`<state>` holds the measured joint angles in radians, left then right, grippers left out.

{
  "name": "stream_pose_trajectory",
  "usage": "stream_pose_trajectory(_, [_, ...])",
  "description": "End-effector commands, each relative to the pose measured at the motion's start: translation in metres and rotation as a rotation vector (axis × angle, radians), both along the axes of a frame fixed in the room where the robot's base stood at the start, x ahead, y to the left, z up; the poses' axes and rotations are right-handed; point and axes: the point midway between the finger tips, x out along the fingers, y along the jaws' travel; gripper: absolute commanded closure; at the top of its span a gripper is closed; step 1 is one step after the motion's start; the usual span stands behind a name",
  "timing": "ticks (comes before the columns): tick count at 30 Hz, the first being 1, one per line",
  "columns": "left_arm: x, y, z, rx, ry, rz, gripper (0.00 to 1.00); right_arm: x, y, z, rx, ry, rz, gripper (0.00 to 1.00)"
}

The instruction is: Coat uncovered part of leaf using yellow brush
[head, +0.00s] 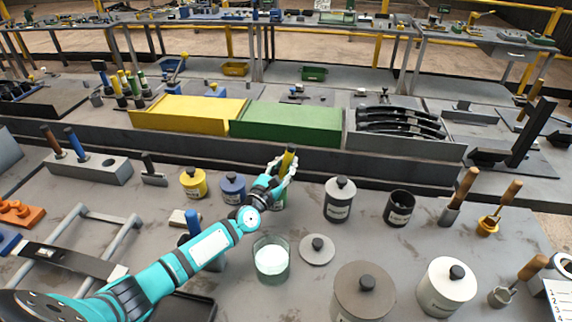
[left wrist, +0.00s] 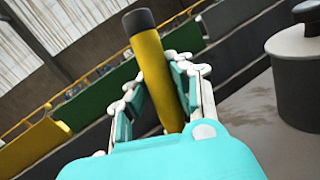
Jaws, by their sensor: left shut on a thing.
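My left gripper (head: 282,168) is shut on the yellow handle of the brush (head: 288,158). The handle has a black end and stands tilted between the fingers in the left wrist view (left wrist: 150,70). The brush's lower end is hidden by the gripper. A green tin (head: 280,201) stands right below the hand, partly hidden by it; I cannot tell whether the brush is inside it. A dark flat leaf (head: 85,262) lies across a grey stand (head: 118,238) at the lower left, with a lighter patch near its left end. My right gripper is not in view.
A glass jar of white stuff (head: 271,270) stands open in front of the hand, beside a loose lid (head: 317,249). Yellow (head: 193,183) and blue (head: 233,188) tins stand left; a grey lidded can (head: 339,200) stands right. Yellow (head: 185,113) and green (head: 285,124) bins lie behind.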

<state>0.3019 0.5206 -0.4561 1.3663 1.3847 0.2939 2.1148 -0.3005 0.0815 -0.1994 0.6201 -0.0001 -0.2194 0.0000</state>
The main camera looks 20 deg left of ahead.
Motion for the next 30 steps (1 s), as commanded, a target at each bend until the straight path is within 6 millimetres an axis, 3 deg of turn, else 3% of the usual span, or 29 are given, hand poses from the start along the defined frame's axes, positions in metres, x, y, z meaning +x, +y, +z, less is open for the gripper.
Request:
stream_pose_trajectory(5, [0.0, 0.0, 0.005, 0.0, -0.001, 0.001, 1.0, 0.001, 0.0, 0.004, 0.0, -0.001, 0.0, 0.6])
stream_pose_trajectory(23, [0.0, 0.0, 0.052, -0.001, 0.0, 0.0, 1.0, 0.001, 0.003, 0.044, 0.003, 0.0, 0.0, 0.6])
stream_pose_trajectory(30, [0.0, 0.0, 0.053, 0.0, 0.0, 0.0, 1.0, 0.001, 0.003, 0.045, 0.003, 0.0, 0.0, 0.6])
